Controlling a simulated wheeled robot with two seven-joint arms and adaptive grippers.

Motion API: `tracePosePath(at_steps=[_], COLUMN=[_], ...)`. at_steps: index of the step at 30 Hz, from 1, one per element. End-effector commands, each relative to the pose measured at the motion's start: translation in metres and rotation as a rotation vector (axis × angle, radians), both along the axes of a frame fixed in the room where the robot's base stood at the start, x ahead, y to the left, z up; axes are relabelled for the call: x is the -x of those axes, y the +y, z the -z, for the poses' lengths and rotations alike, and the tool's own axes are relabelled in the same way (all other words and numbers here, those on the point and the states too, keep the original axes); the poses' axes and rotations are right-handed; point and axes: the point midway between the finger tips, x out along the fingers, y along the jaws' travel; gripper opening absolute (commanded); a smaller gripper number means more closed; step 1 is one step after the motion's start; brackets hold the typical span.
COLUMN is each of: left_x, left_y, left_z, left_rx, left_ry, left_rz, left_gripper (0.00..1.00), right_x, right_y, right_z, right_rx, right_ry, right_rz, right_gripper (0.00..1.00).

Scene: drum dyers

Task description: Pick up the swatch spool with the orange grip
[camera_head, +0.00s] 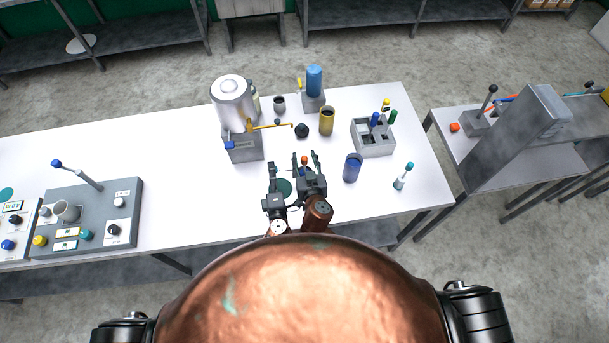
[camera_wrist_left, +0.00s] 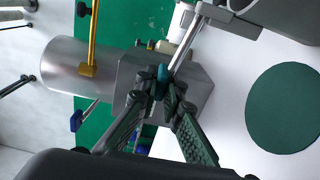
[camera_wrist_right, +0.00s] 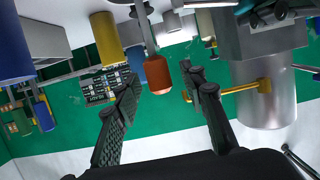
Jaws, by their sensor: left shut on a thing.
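The spool with the orange grip (camera_wrist_right: 157,75) stands between the spread fingers of my right gripper (camera_wrist_right: 162,88) in the right wrist view; no contact is clear. Its orange tip (camera_head: 304,159) also shows in the head view, by my right gripper (camera_head: 308,158) at the table's middle. My left gripper (camera_head: 277,172) is just left of it. In the left wrist view, my left gripper (camera_wrist_left: 165,88) is shut on a teal grip (camera_wrist_left: 162,74) with a thin metal rod. The lower part of the orange-grip spool is hard to make out.
A silver drum machine (camera_head: 232,100) with a yellow spout (camera_head: 265,125) stands behind left. A green disc (camera_wrist_left: 285,108) lies near my left gripper.

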Motion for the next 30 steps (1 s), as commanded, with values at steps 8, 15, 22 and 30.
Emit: tracePosePath(at_steps=[8,15,22,30], left_x=[0.0003,0.0003,0.0003,0.0003], left_y=[0.0002,0.0003,0.0004,0.0004], left_z=[0.0009,0.0009,0.0009,0.0009], left_rx=[-0.001,-0.001,-0.001,-0.001], left_ry=[0.001,0.001,0.001,0.001], left_rz=[0.000,0.000,0.000,0.000], left_gripper=[0.00,0.00,0.00,0.00], right_x=[0.0004,0.0005,0.0004,0.0004], right_y=[0.0001,0.0001,0.0001,0.0003], right_z=[-0.0001,-0.0002,-0.0003,-0.0012], right_rx=[0.000,0.000,0.000,0.000], right_ry=[0.000,0.000,0.000,-0.001], right_rz=[0.000,0.000,0.000,-0.001], right_gripper=[0.28,0.11,0.00,0.00])
